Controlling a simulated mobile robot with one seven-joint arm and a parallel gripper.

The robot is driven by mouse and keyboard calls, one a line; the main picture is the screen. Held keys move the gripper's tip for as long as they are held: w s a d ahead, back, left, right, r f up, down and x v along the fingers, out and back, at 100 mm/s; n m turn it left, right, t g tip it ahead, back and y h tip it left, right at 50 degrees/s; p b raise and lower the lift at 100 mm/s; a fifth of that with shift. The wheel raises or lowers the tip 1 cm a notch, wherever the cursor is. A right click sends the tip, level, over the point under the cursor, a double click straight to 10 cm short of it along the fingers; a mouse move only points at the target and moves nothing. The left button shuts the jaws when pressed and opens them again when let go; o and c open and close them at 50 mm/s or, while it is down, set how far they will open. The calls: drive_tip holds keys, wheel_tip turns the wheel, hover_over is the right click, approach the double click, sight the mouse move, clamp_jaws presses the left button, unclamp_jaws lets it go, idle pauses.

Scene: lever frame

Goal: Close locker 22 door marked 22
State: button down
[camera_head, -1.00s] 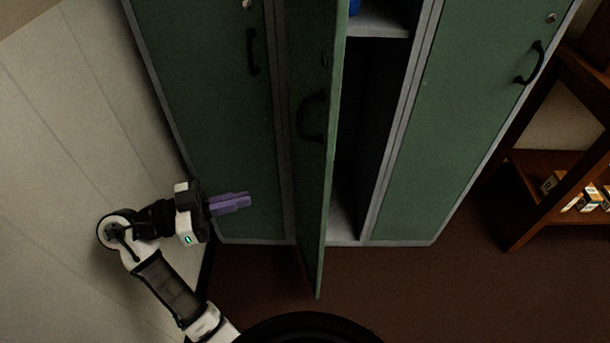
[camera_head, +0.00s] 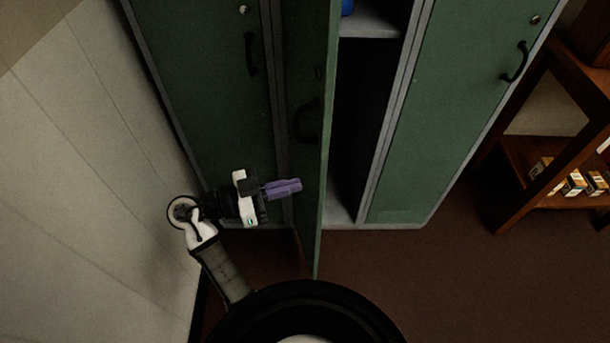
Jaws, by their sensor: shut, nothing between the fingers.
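The green locker door (camera_head: 327,160) in the middle stands wide open, swung out toward me and seen nearly edge-on. Its dark handle (camera_head: 307,121) is on the face turned to the left. No number 22 can be read. The open locker's interior (camera_head: 360,120) shows to the right of the door, dark with a grey shelf. My gripper (camera_head: 297,186) has purple fingers, is shut and empty, and points right, to the left of the open door near its lower part. A small gap seems to lie between fingertips and door; contact cannot be told for sure.
Shut green locker doors stand on the left (camera_head: 205,90) and right (camera_head: 450,110). A pale wall (camera_head: 90,170) is close on the left of my arm. A wooden shelf (camera_head: 540,160) with small boxes stands at the right. The brown floor (camera_head: 430,285) at the right front is clear.

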sight(319, 179)
drive_tip(key=shift+p+x, duration=0.4)
drive_tip(key=shift+x, duration=1.55)
drive_tip(key=shift+d, duration=0.1)
